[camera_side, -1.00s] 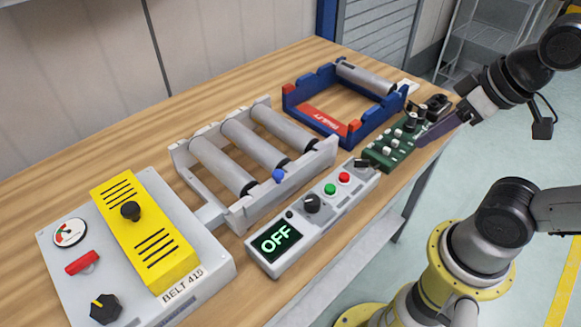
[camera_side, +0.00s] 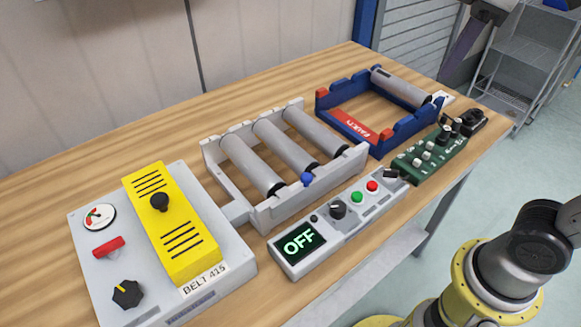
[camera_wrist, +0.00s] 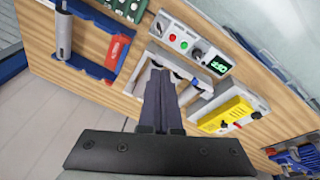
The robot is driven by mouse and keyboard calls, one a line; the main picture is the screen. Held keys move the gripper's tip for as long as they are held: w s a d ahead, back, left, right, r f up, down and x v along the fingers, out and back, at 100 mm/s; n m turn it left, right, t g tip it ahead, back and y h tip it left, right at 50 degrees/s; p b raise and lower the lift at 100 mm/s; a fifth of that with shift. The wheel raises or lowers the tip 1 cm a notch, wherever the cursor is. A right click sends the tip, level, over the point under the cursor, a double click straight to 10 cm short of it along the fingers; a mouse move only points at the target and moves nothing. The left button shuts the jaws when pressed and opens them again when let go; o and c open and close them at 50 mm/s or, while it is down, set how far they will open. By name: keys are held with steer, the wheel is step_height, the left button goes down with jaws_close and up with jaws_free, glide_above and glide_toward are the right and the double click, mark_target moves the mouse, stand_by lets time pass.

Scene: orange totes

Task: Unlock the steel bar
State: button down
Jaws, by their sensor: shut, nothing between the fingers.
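A pale grey steel frame (camera_side: 262,216) holds several grey rollers (camera_side: 252,165) in the middle of the table. A blue knob (camera_side: 307,179) sits on its near bar. I cannot tell from the frames whether that bar is locked. The frame also shows in the wrist view (camera_wrist: 197,74), partly hidden by my fingers. My gripper (camera_wrist: 159,72) is shut and empty, in front of the frame in the wrist view and apparently above the table.
A grey control box (camera_side: 92,262) with a yellow cover (camera_side: 169,222) stands left. A panel (camera_side: 355,216) reading OFF lies in front of the frame. A blue rack (camera_side: 322,108) marked FAULTY holds one roller (camera_side: 400,85) behind. A green board (camera_side: 432,156) lies right.

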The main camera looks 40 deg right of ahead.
steer(key=w+a+n+g+h, duration=0.1)
steer(key=w+a+n+g, duration=0.3)
steer(key=w+a, duration=0.85)
steer(key=w+a+f+n+h, duration=0.1)
steer(key=w+a+f+n, duration=0.2)
steer(key=a+f, duration=0.8)
steer(key=shift+w+a+n+h, duration=0.3)
steer(key=shift+w+a, duration=0.1)
steer(key=shift+a, duration=0.6)
